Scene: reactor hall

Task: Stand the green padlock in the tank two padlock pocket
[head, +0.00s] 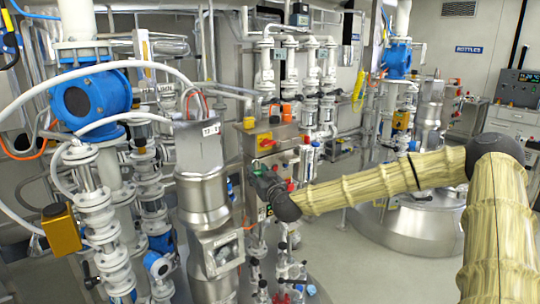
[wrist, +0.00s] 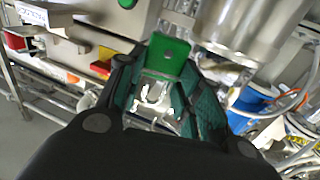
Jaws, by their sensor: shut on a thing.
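The green padlock (wrist: 167,57) shows in the wrist view, its flat green body beyond my fingertips and a pale, shackle-like loop (wrist: 155,93) between the fingers. My gripper (wrist: 160,88) is shut on it; the fingers have dark green ribbed pads. I cannot tell which part is the tank two padlock pocket.
A steel vessel (head: 203,190) with a label stands left of my gripper. White valves and pipes (head: 103,215) crowd the left. Small valves (head: 285,275) stand below my gripper. Another domed tank (head: 410,228) is at right. Open floor (head: 365,275) lies at the lower right.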

